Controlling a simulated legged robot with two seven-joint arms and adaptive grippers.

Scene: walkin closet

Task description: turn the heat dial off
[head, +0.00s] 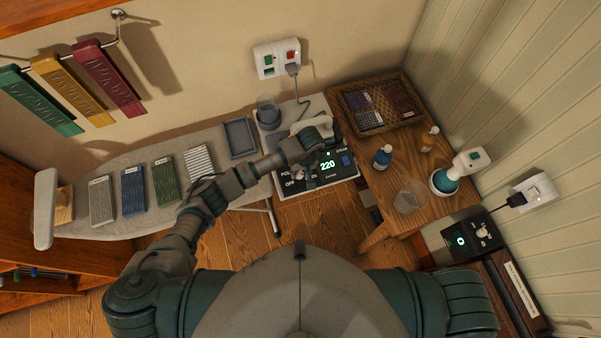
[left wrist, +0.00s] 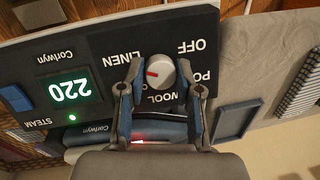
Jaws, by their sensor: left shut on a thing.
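The heat dial (left wrist: 161,71) is a round pale knob with a red mark, on the black control panel (left wrist: 110,40) of the steam station. In the left wrist view the panel appears upside down, with LINEN, OFF, WOOL and a partly hidden label around the dial. The red mark points to the picture's left, away from OFF. The green display (left wrist: 69,89) reads 220; it also shows in the head view (head: 327,165). My left gripper (left wrist: 160,80) is shut on the dial, one finger on each side. My right gripper is not in view.
A wooden side table (head: 385,185) to the right holds a wicker tray (head: 424,118), bottles and a glass. A second black control box (head: 470,240) showing 0 sits at lower right. Folded cloths (head: 133,190) lie along the ironing board (head: 150,220) to the left.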

